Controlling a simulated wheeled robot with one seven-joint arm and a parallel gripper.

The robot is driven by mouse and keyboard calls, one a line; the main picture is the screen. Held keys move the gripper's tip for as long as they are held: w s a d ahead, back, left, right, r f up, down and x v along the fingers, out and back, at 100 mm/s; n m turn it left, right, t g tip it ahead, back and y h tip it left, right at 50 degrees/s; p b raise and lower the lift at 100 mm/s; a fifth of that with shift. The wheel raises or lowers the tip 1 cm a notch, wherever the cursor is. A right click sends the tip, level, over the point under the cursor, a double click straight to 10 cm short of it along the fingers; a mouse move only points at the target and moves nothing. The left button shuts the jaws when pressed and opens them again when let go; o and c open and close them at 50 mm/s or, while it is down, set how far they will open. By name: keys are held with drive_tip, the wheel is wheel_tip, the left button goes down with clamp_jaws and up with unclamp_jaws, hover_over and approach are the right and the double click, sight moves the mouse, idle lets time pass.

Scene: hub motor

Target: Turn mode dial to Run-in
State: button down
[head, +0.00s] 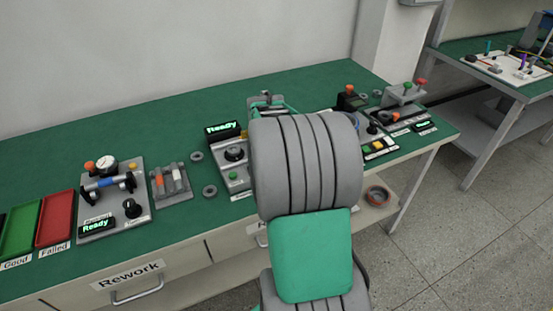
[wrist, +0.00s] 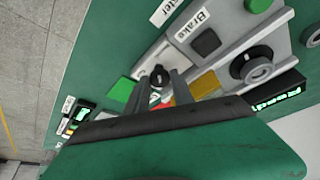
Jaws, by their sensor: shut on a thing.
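In the wrist view, a small black dial knob (wrist: 159,73) stands on a light panel. My gripper (wrist: 160,83) has its two grey fingers around this knob, one on each side, and is shut on it. The markings around the knob are too small and covered to read, so its setting cannot be told. In the head view my arm hides the gripper and this knob.
Beside the knob lie a green pad (wrist: 121,93) and a yellow pad (wrist: 206,82). A larger black dial (wrist: 251,66) stands near a lit display (wrist: 274,99). The green bench (head: 330,85) also carries coloured trays, including a red tray (head: 55,218).

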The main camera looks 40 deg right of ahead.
drive_tip(key=c, duration=1.1)
unclamp_jaws()
drive_tip(key=v, duration=0.7)
drive_tip(key=shift+r, duration=0.35)
drive_tip(key=shift+a, duration=0.15)
